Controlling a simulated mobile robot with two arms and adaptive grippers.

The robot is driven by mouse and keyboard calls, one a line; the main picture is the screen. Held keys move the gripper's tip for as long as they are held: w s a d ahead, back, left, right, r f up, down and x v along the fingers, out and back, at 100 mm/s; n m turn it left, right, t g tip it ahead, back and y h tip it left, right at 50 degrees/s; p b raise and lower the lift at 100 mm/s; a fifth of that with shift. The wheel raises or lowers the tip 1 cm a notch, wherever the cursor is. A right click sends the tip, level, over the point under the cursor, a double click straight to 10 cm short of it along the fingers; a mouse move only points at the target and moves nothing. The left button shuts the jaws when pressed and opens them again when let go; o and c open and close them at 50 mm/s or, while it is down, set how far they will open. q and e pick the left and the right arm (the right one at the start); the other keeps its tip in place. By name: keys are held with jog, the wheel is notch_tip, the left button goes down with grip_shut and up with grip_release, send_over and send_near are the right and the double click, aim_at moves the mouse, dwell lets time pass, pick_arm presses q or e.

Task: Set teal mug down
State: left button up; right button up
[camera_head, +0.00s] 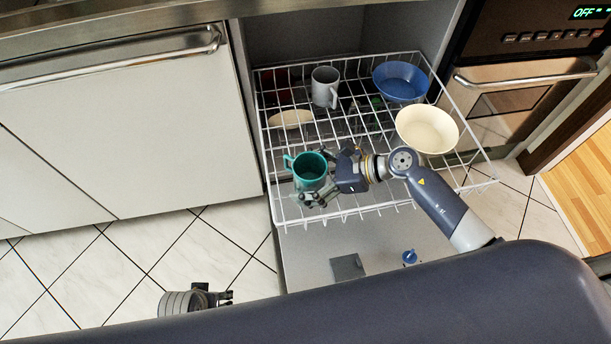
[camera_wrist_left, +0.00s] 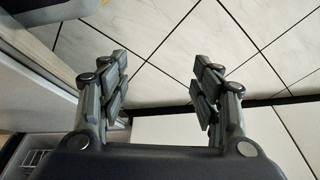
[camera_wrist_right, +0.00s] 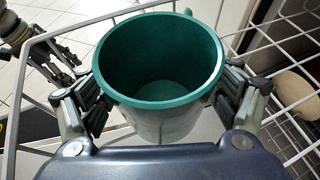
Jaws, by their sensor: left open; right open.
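The teal mug (camera_head: 308,166) is upright at the front left of the white wire rack (camera_head: 352,212), its handle to the left. In the right wrist view the mug (camera_wrist_right: 160,70) opens upward and looks empty. My right gripper (camera_head: 328,178) is open with its fingers on either side of the mug, close to its wall. I cannot tell whether the mug's base rests on the wires. My left gripper (camera_head: 226,297) is open and empty, low over the tiled floor left of the rack; its parted fingers show in the left wrist view (camera_wrist_left: 160,82).
The pulled-out rack also holds a grey mug (camera_head: 325,87), a blue bowl (camera_head: 401,82), a cream bowl (camera_head: 427,130), a cream dish (camera_head: 290,118) and a dark red item (camera_head: 274,88) at the back left. White cabinet fronts (camera_head: 130,120) stand to the left.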

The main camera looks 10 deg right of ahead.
jog(key=shift+r, duration=0.15)
jog(key=v, duration=1.2)
